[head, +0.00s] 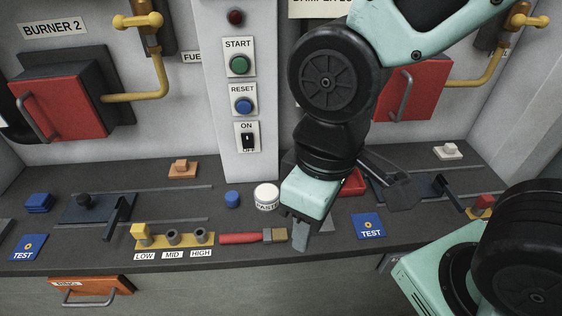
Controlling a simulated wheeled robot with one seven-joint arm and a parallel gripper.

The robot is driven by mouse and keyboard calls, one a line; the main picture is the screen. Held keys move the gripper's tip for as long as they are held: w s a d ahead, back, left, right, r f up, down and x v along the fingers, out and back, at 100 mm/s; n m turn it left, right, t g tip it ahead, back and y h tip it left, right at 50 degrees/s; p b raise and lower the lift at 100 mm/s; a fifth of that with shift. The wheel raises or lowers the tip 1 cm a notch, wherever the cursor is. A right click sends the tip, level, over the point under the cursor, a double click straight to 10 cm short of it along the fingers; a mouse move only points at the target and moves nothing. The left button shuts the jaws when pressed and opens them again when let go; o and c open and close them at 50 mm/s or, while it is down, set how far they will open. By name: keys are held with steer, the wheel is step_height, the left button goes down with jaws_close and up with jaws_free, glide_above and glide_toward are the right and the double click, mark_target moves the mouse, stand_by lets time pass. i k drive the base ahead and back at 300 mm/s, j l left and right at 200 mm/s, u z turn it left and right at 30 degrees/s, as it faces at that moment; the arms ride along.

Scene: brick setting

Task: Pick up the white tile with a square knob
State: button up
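The white tile with a square knob (448,150) lies flat on the dark countertop at the back right, below the right red door. My gripper (300,238) points down over the front middle of the counter, just right of the brush. It is well to the left of and nearer than the white tile, clearly apart from it. Its fingers are seen nearly edge-on, so I cannot tell whether they are open or shut. No held object shows. An orange tile with a similar knob (183,169) lies at the back left.
A black slider lever (440,186) stands in front of the white tile, with a red-topped yellow piece (482,205) to the right. A white paste jar (267,197), a blue cylinder (232,199) and a red-handled brush (240,238) lie left of my gripper. A red piece (354,182) is partly hidden behind it.

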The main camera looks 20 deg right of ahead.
mark_target(450, 152)
steer(key=z, duration=1.5)
steer(key=i+l+u, duration=0.2)
steer(key=l, duration=0.3)
steer(key=i, duration=0.1)
